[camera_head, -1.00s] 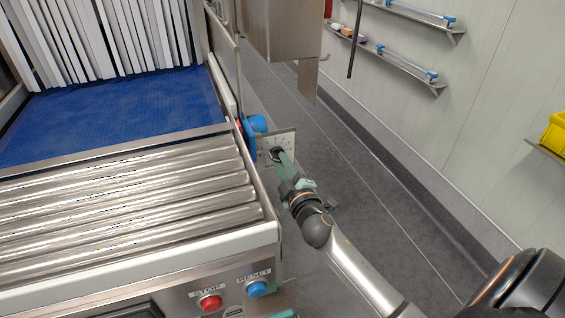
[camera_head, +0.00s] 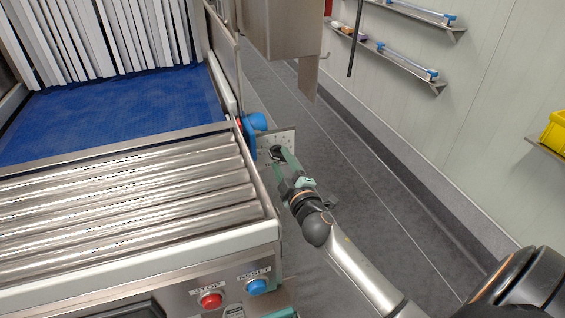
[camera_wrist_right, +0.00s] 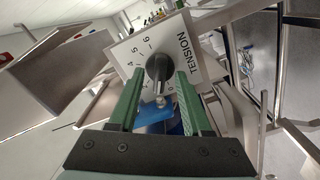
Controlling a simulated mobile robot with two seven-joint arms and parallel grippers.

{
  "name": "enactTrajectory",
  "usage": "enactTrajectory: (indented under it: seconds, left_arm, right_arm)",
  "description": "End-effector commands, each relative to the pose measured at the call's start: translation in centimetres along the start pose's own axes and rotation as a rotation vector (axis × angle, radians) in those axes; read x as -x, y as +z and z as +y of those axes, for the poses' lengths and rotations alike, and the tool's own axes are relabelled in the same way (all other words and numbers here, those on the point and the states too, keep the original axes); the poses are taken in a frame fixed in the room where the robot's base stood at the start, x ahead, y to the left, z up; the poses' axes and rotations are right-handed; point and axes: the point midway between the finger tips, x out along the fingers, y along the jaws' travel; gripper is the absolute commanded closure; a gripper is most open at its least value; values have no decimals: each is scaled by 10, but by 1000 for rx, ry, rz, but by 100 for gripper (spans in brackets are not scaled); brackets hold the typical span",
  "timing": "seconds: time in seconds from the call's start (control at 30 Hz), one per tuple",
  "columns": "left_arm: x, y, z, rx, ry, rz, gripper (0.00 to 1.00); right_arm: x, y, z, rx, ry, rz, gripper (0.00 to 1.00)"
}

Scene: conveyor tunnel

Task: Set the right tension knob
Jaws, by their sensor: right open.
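The tension knob (camera_wrist_right: 158,68) is black and sits on a white plate (camera_wrist_right: 196,57) marked TENSION with a number scale. In the head view the knob (camera_head: 276,152) is small and partly hidden by my right gripper (camera_head: 280,156), on the machine's right side. In the right wrist view my right gripper (camera_wrist_right: 158,84) is open, with one green finger on each side of the knob's lower part. Gaps show between the fingers and the knob; I cannot tell whether either touches it. My left gripper is not in view.
The roller conveyor (camera_head: 120,200) and blue belt (camera_head: 115,112) lie left of the knob. A blue knob-like part (camera_head: 256,121) is just beside the plate. Red STOP (camera_head: 210,300) and blue RESET (camera_head: 257,286) buttons are on the front panel. Floor to the right is clear.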

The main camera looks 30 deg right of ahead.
Motion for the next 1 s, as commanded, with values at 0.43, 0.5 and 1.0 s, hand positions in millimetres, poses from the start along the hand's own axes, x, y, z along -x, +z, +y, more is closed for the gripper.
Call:
enactTrajectory:
  seconds: [0.43, 0.5, 1.0]
  left_arm:
    - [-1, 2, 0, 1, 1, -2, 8]
    - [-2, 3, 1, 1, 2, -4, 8]
    - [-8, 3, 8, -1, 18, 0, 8]
  right_arm:
    - [31, 1, -2, -1, -2, -2, 51]
    - [45, 1, -2, -2, -2, -2, 51]
    - [120, 0, -1, -1, 0, 0, 51]
